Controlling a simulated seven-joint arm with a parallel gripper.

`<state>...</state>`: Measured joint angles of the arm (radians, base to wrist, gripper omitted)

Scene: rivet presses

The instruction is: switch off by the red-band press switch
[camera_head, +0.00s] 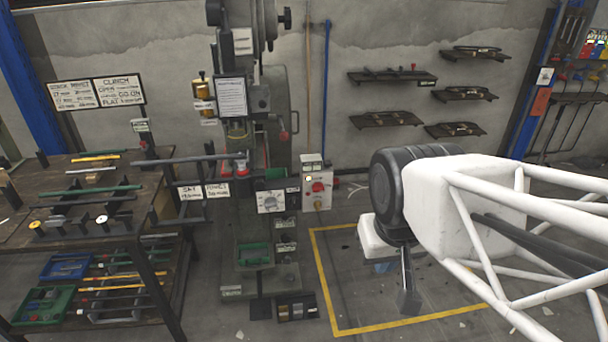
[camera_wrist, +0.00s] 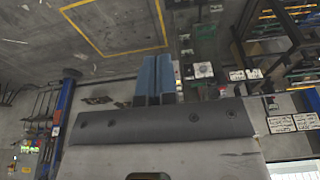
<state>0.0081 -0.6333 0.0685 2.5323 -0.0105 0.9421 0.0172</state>
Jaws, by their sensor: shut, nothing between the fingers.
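One tall grey press (camera_head: 262,98) stands against the wall in the head view, with red parts (camera_head: 241,168) around its work point. I cannot clearly make out a red band. A pale switch box (camera_head: 308,205) with a red knob (camera_head: 318,187) is mounted at its right side; the knob's setting is too small to read. A white dial panel (camera_head: 271,202) sits left of it and also shows in the wrist view (camera_wrist: 203,70). My gripper (camera_head: 409,302) is shut and empty, pointing down, right of the switch box and apart from it. Its blue-grey fingers show in the wrist view (camera_wrist: 155,78).
A workbench (camera_head: 150,215) with rods and trays stands left of the press. A yellow floor outline (camera_head: 325,285) surrounds mostly clear floor below my gripper. Wall shelves (camera_head: 392,78) hang behind. A blue post (camera_head: 533,90) stands at the right.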

